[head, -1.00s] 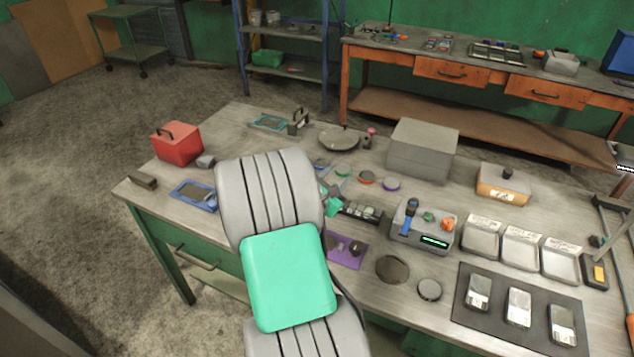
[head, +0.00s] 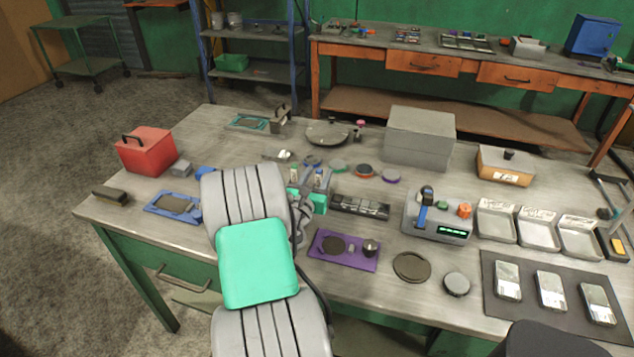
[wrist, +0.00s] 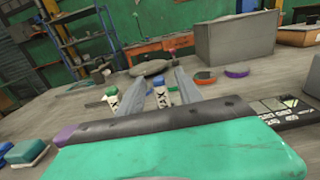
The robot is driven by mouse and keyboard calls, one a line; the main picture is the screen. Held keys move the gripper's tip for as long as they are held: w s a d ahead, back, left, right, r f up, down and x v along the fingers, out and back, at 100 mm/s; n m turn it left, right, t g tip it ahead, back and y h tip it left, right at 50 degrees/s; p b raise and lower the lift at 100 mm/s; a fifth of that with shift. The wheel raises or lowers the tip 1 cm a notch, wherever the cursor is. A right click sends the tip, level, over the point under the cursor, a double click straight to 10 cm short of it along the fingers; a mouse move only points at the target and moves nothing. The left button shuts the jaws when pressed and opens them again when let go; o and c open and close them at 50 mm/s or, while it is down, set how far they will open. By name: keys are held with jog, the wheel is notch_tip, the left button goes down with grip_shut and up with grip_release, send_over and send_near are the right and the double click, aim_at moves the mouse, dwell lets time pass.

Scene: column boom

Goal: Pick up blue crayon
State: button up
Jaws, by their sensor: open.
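A pale, dark-marked stick with a blue top, seemingly the blue crayon (wrist: 160,94), stands upright in the wrist view. It shows between the two grey fingers of my gripper (wrist: 157,75), which are apart; I cannot tell whether it is level with the fingers or beyond them. A similar stick with a green top (wrist: 112,97) stands just left of the left finger. In the head view my gripper (head: 310,176) is over the table behind my arm, with the green-topped stick (head: 293,173) beside it. The lower ends of both sticks are hidden by my gripper's body.
A dark tray of small blocks (head: 360,206) lies right of my gripper. A purple plate (head: 342,250) lies in front. Round colored discs (head: 364,170) and a round grey dish (head: 327,134) lie behind. A large grey box (head: 420,137) stands at back right.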

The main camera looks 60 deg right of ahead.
jog(key=d, duration=0.3)
jog(key=d+p, duration=0.1)
jog(key=shift+w+d+r, duration=0.15)
jog(key=shift+w+d, duration=0.25)
jog(key=shift+a, duration=0.1)
grip_shut()
